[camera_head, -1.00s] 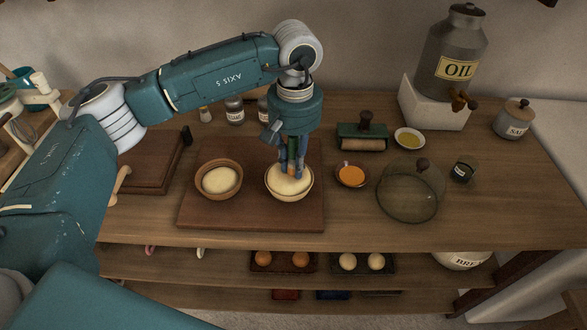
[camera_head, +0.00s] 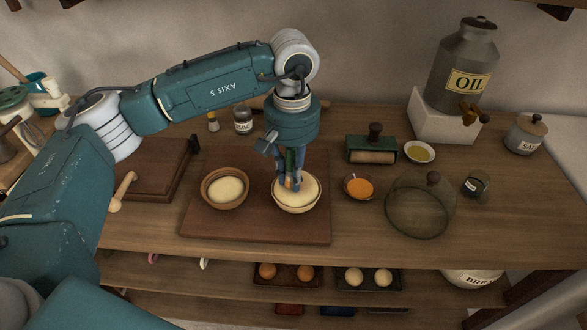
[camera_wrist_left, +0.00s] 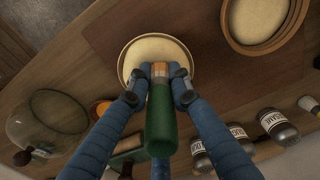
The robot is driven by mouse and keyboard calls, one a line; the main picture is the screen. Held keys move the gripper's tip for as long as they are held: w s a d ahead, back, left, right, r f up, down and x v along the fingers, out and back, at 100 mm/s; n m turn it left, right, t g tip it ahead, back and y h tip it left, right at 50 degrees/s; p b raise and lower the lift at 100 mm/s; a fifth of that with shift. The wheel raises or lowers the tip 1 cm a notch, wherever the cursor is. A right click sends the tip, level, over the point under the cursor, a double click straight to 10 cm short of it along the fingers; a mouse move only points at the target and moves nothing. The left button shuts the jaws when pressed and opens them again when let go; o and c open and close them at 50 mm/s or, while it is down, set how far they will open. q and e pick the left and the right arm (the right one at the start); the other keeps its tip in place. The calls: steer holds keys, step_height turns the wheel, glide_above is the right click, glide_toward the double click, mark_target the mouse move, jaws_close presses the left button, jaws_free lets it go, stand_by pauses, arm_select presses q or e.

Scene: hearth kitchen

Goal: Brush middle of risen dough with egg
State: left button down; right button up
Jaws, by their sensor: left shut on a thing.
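The risen dough (camera_head: 306,192) domes up in a pale bowl (camera_head: 297,211) on the right half of a brown board. My left gripper (camera_head: 289,184) is shut on a brush with a green handle (camera_wrist_left: 161,122) and a copper-coloured ferrule (camera_wrist_left: 160,71). It holds the brush upright over the dough, left of its centre in the head view. The fingers and ferrule hide the bristles, so I cannot tell whether they touch the dough. A small dish of orange egg (camera_head: 360,188) stands to the right of the bowl. My right gripper is not in view.
A second bowl of flatter dough (camera_head: 226,189) shares the board (camera_head: 255,228). A glass dome (camera_head: 419,211), a roller (camera_head: 373,148) and an oil dish (camera_head: 419,152) stand to the right. Labelled jars (camera_head: 243,121) stand behind. The table's front strip is clear.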

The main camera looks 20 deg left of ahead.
arm_select(q)
steer(key=shift+s, duration=0.55)
steer(key=shift+d+f+b, duration=0.1)
steer(key=shift+f+b, duration=0.05)
steer(key=shift+b, duration=0.35)
steer(key=shift+w+a+b, duration=0.2)
steer(key=shift+w, duration=0.6)
steer(key=shift+w+a+b, duration=0.15)
steer(key=shift+w+a, duration=0.05)
steer(key=shift+w, duration=0.55)
steer(key=shift+s+d+b, duration=0.25)
steer(key=shift+s+b, duration=0.25)
steer(key=shift+s, duration=0.55)
steer(key=shift+s+d, duration=0.1)
steer(key=shift+s, duration=0.45)
